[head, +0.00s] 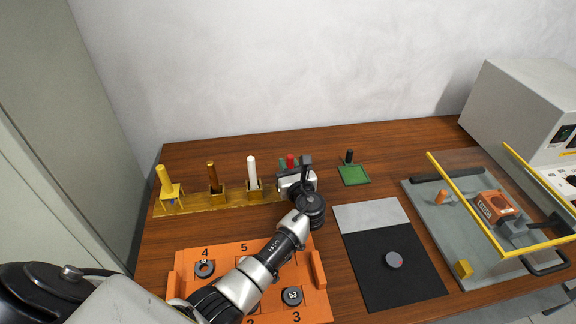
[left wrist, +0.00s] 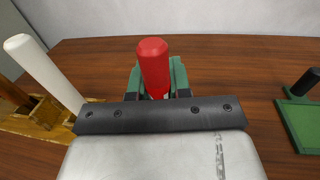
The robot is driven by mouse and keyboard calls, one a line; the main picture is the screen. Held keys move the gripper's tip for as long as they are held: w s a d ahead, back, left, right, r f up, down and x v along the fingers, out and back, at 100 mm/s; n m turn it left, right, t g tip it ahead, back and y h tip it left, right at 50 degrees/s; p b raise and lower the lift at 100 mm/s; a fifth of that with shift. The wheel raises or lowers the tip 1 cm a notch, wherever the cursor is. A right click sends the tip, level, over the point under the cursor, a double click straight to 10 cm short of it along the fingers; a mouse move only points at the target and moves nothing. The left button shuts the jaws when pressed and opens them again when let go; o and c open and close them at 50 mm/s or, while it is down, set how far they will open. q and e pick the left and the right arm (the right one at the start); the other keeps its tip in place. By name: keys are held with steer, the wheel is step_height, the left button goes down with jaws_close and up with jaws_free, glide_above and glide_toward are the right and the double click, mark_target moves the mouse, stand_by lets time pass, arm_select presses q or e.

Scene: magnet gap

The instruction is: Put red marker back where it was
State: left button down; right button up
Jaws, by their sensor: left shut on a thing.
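The red marker (head: 290,161) stands upright at the right end of the row of markers at the back of the table. In the left wrist view its red top (left wrist: 153,62) rises in front of my gripper body. My left gripper (head: 292,177) is shut on it. My right gripper is not in view.
A black marker (head: 349,157) stands on a green base (head: 355,176) to the right. An orange numbered tray (head: 318,270) lies below my arm; a dark mat (head: 385,285) is beside it.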

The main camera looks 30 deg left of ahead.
arm_select(q)
steer(key=shift+f, duration=0.15)
steer(key=c, duration=1.1)
jaws_free()
steer(key=shift+o, duration=0.2)
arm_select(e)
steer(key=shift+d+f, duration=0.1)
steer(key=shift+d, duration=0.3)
arm_select(q)
steer(key=shift+r, duration=0.3)
steer(key=p+v, duration=0.4)
steer(key=v, duration=0.7)
steer(key=shift+s+d+p, duration=0.15)
steer(key=shift+p, duration=0.2)
steer(key=shift+s+d, duration=0.2)
steer(key=shift+d, duration=0.05)
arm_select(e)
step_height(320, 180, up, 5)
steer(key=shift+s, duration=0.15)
